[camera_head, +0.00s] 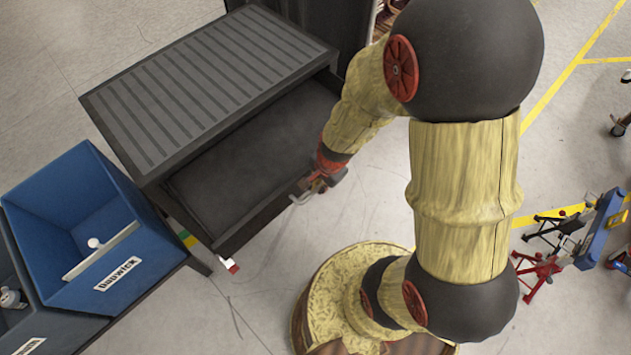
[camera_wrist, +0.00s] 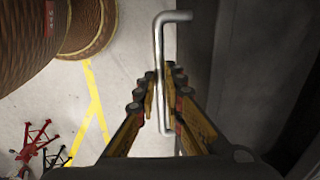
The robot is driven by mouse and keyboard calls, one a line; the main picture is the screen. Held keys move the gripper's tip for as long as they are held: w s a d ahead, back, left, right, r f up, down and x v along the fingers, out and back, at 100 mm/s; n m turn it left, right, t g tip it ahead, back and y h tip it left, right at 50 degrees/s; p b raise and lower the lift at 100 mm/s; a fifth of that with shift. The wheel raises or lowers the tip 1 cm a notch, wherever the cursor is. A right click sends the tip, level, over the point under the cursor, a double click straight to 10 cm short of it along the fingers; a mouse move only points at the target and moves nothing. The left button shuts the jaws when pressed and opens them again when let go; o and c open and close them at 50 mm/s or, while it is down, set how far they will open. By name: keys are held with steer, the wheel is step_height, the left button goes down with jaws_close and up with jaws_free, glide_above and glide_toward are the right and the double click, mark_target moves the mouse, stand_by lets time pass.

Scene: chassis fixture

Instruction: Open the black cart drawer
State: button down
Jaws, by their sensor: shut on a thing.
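The black cart (camera_head: 205,80) stands at the upper left of the head view, with a ribbed top. Its drawer (camera_head: 260,150) is pulled out toward my base, and its empty dark inside shows. My gripper (camera_head: 303,192) is at the drawer's front edge. In the wrist view my gripper (camera_wrist: 162,95) has its fingers closed around a silver bar handle (camera_wrist: 158,48), one finger on each side. The dark drawer front (camera_wrist: 200,60) lies just right of the handle in that view.
A blue bin (camera_head: 80,215) with a small white object inside stands left of the cart. Red and blue stands (camera_head: 565,245) are on the floor at right. Yellow lines mark the floor. Some floor in front of the drawer is clear.

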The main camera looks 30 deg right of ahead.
steer(key=c, duration=1.9)
jaws_free()
steer(key=shift+r, duration=0.1)
steer(key=r, duration=0.4)
steer(key=s+r, duration=0.1)
steer(key=r, duration=0.2)
steer(key=s+r, duration=0.1)
steer(key=r, duration=0.3)
steer(key=shift+s+d+r, duration=0.1)
steer(key=shift+d+r, duration=0.2)
steer(key=shift+d, duration=0.05)
